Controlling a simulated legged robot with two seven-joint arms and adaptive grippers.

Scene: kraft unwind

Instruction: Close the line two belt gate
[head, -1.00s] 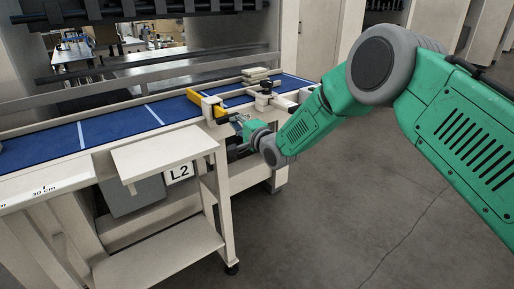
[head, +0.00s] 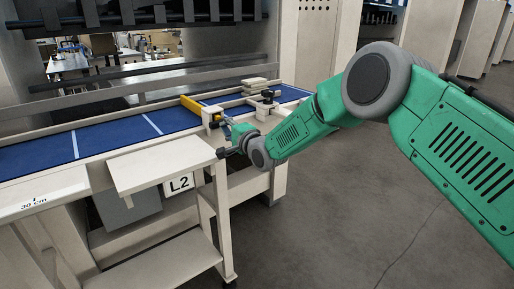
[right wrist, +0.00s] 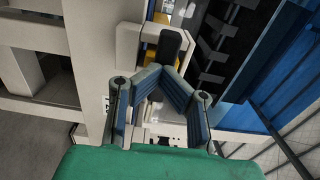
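The line two gate appears to be the yellow bar (head: 193,104) lying across the blue belt, ending at a pale block with black parts (head: 212,117) on the near rail. The L2 sign (head: 179,184) is on the frame below. My right gripper (head: 224,140) is just below and beside that block, at the belt's near side. In the right wrist view its fingers (right wrist: 163,78) slant inward towards a black part (right wrist: 172,46), with yellow behind it. I cannot tell whether they touch or grip it. My left gripper is not in view.
A pale side shelf (head: 160,166) juts out just left of my right gripper. A pale stacked block (head: 254,83) and a black knob (head: 267,95) are further right along the belt (head: 105,137). The floor (head: 335,215) to the right is clear.

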